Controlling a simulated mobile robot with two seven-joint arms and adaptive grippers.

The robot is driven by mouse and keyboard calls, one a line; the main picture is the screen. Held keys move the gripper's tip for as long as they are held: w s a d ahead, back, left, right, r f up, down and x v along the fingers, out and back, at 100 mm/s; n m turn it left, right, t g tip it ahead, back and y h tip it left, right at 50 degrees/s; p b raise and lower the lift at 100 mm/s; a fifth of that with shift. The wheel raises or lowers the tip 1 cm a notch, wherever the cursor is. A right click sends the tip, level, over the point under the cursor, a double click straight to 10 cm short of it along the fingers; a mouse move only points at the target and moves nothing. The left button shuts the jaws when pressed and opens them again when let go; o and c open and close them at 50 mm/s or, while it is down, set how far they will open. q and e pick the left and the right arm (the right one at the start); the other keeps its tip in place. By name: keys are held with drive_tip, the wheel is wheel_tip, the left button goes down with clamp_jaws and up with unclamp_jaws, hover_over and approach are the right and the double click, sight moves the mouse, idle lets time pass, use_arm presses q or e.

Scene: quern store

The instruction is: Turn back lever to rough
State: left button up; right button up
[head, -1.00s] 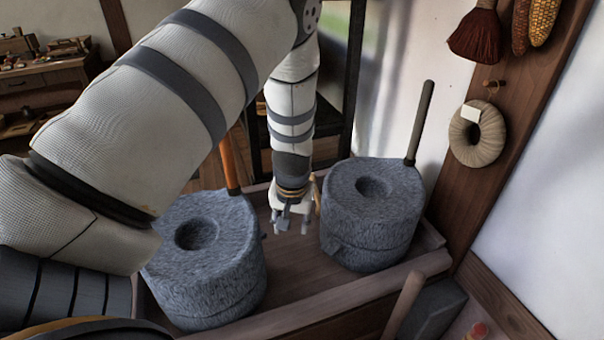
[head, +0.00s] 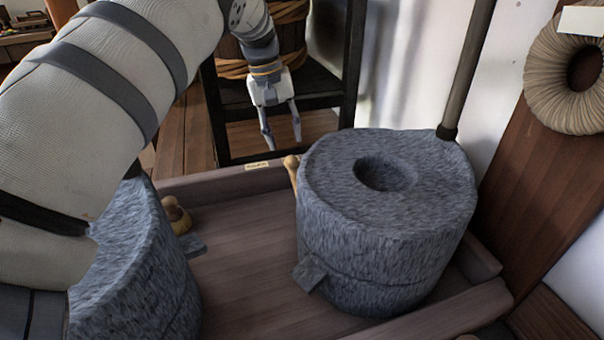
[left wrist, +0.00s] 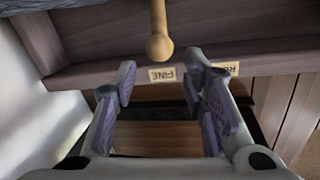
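The back lever is a pale wooden peg with a rounded knob (head: 291,163), beside the right stone quern (head: 385,225) at the tray's back edge. In the left wrist view the knob (left wrist: 159,46) stands in line with the "FINE" label (left wrist: 162,75). A second label (left wrist: 222,68), starting "RO", is to its right, partly behind a finger. A small label (head: 257,165) shows left of the knob in the head view. My left gripper (head: 282,138) is open and empty, just behind the tray edge, apart from the knob. My right gripper is not in view.
A wooden tray (head: 245,225) holds both querns. The left quern (head: 140,270) is partly behind my left arm. An upright handle (head: 470,70) rises from the right quern. A small wooden knob (head: 175,215) is near the left quern. A dark stand (head: 330,115) is behind the tray.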

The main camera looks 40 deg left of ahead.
sight(295, 172)
use_arm(q)
drive_tip(key=f+b, duration=0.1)
drive_tip(key=f, duration=0.2)
drive_tip(key=w+d+f, duration=0.1)
drive_tip(key=f, duration=0.3)
drive_tip(key=f+b, duration=0.1)
drive_tip(key=f, duration=0.3)
drive_tip(key=shift+w+d+f+b, duration=0.1)
drive_tip(key=shift+w+d+b, duration=0.15)
drive_tip(key=shift+w+b, duration=0.1)
drive_tip(key=shift+c, duration=0.6)
clamp_jaws()
